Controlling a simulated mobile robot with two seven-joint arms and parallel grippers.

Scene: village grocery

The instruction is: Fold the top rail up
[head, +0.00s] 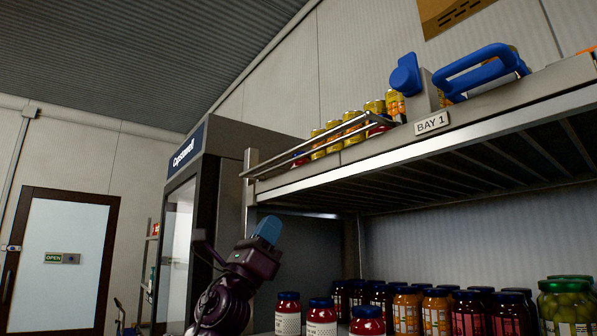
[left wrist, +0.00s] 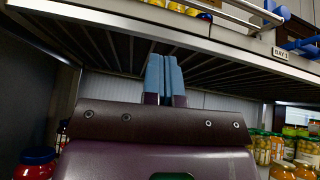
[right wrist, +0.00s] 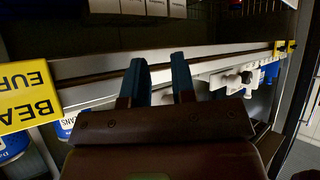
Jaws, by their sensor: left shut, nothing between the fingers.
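The top rail (head: 320,140), a pair of thin metal bars, runs along the front edge of the top shelf (head: 400,143), in front of several yellow cans. Part of it shows at the top of the left wrist view (left wrist: 238,19). My left gripper (head: 268,229) is shut and empty, below the shelf and apart from the rail. In the left wrist view its blue fingertips (left wrist: 163,62) are together, with the shelf's underside behind them. My right gripper (right wrist: 158,68) is open, its fingers apart with nothing seen between them. It is outside the head view.
A blue clamp-like part (head: 405,75) and a blue handle (head: 482,70) sit on the top shelf near the BAY 1 label (head: 432,123). Jars (head: 437,310) fill the shelf below. The right wrist view shows a metal bar and a yellow label (right wrist: 28,100).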

